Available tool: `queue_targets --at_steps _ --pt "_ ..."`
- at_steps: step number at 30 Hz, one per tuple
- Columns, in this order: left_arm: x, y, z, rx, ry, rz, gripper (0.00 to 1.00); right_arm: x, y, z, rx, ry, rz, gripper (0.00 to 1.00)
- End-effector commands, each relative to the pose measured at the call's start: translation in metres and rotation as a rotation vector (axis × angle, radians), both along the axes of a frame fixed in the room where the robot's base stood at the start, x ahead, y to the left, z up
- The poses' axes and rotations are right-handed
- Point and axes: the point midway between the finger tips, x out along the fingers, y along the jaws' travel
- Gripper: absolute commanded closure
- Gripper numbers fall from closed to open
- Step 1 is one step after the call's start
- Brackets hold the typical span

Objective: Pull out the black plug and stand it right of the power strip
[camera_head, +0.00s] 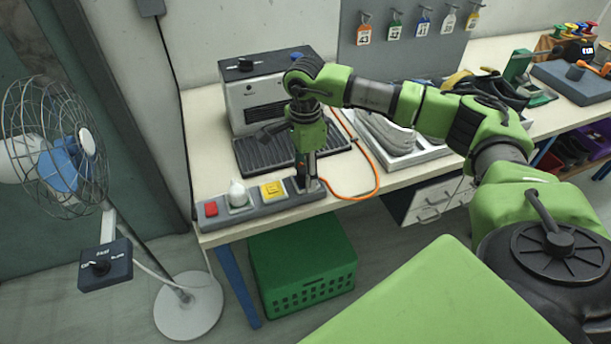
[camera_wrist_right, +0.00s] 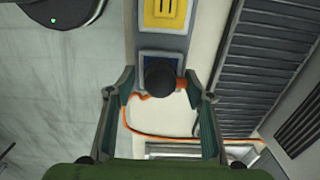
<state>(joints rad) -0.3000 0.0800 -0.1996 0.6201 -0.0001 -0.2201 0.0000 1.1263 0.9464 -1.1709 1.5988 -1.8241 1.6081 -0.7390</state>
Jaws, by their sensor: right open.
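The grey power strip (camera_head: 254,204) lies along the front left edge of the workbench. It bears a red switch (camera_head: 211,209), a white plug (camera_head: 238,194) and a yellow socket (camera_head: 272,189). In the right wrist view, the round black plug (camera_wrist_right: 160,77) sits over a blue socket (camera_wrist_right: 158,56), beside the yellow socket (camera_wrist_right: 165,12). My right gripper (camera_head: 306,182) points down over the strip's right end and largely hides the black plug in the head view. In the wrist view, its open fingers (camera_wrist_right: 158,88) stand on either side of the plug, apart from it. My left gripper is out of view.
An orange cable (camera_head: 373,170) loops across the bench right of the strip. A grey machine (camera_head: 268,90) with a ribbed black mat (camera_head: 285,152) stands behind. A white tray (camera_head: 400,145) lies farther right. A green crate (camera_head: 303,265) is below the bench, and a fan (camera_head: 70,155) stands left.

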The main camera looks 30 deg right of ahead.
Motion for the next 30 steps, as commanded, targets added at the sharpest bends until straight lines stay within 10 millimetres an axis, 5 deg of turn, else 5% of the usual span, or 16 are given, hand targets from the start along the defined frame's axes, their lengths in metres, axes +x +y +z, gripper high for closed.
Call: queue_targets --at_steps 19,25,30 --pt "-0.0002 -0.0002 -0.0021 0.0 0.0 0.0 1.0 0.0 -0.0001 -0.0001 0.0 0.0 0.0 0.52" --pt "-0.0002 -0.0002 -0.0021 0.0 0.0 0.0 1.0 0.0 0.0 -0.0001 0.0 0.0 0.0 1.0" --pt "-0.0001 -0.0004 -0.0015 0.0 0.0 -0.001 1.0 0.0001 0.0001 0.0009 0.0 0.0 0.0 1.0"
